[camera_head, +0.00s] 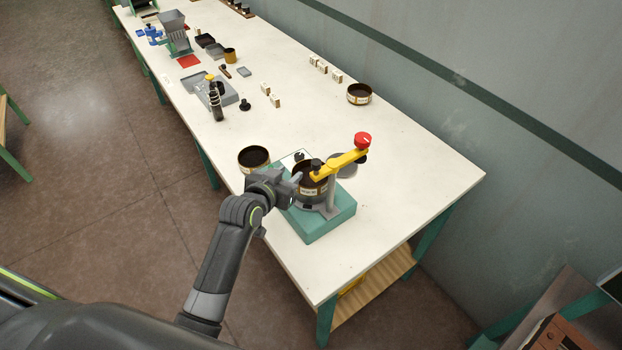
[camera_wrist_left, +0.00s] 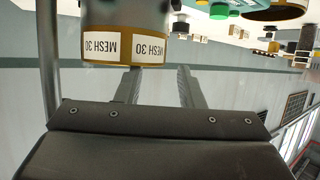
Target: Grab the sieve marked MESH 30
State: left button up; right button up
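The sieve marked MESH 30 is a brass-coloured ring with white labels (camera_wrist_left: 102,46) at the upper left of the left wrist view, which looks upside down. In the head view a labelled sieve (camera_head: 313,192) sits on the green-based shaker (camera_head: 318,228), under its yellow arm. My left gripper (camera_wrist_left: 160,85) is open, with its two fingers apart and nothing between them. The sieve shows beyond and to the left of the fingers; I cannot tell whether one finger touches it. In the head view the left gripper (camera_head: 296,184) is beside the shaker. My right gripper is not in view.
The yellow arm with a red knob (camera_head: 362,140) crosses above the sieve. Another sieve (camera_head: 253,158) stands near the table's left edge, and one (camera_head: 359,94) stands farther back. Small boxes and tools lie along the table (camera_head: 420,180). Its right part is clear.

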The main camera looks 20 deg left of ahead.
aim_at(299, 166)
pick_arm(q)
jog(key=shift+p+x, duration=0.65)
jog(key=shift+x, duration=1.55)
jog(key=shift+c, duration=0.3)
